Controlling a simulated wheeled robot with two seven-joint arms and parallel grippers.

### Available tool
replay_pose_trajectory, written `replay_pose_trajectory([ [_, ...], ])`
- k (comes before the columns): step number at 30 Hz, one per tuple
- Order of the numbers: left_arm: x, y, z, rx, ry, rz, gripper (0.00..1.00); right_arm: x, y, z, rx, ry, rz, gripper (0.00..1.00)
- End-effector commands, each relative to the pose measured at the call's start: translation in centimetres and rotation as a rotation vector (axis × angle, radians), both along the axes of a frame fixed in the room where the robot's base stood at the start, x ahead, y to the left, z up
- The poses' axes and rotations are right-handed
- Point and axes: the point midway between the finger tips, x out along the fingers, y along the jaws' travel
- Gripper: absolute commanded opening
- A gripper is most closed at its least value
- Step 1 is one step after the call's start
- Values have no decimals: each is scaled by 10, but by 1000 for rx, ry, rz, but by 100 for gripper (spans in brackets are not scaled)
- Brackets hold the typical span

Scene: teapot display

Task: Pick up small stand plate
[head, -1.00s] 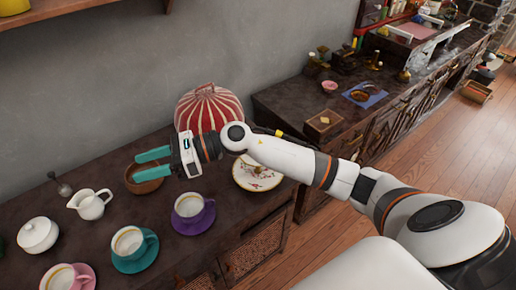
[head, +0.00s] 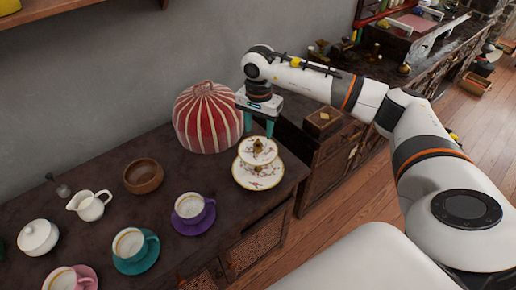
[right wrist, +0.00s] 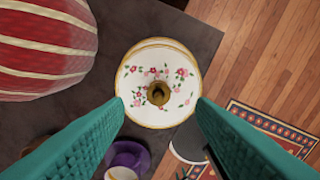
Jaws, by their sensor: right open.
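The small stand plate (head: 262,157), white with pink flowers, a gold rim and a gold knob, is the upper tier of a two-tier stand. The larger lower plate (head: 258,180) shows beneath it on the dark cabinet top. My right gripper (head: 259,129) points down just above and behind the small plate, its teal fingers apart and empty. In the right wrist view the small plate (right wrist: 150,72) lies centred beyond the open fingers, with its knob (right wrist: 158,93) between the fingertip lines. My left gripper is not in view.
A red-striped domed cover (head: 208,120) stands close to the left of the stand. A wooden bowl (head: 143,176), a purple cup (head: 190,206) and a teal cup (head: 129,243) stand further left. The cabinet edge is just right of the stand.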

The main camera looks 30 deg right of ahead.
Motion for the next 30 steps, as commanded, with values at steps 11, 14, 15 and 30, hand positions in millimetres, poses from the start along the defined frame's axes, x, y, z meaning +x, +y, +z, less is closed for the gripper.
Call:
replay_pose_trajectory([
  [11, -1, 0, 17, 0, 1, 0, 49, 0, 2, -37, 3, 5, 0, 51],
  [14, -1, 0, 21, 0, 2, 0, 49, 0, 2, -53, 4, 4, -1, 51],
  [15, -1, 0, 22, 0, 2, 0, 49, 0, 2, -58, 4, 2, -1, 51],
  [30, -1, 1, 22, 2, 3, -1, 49, 1, 2, -69, 4, 0, 0, 25],
])
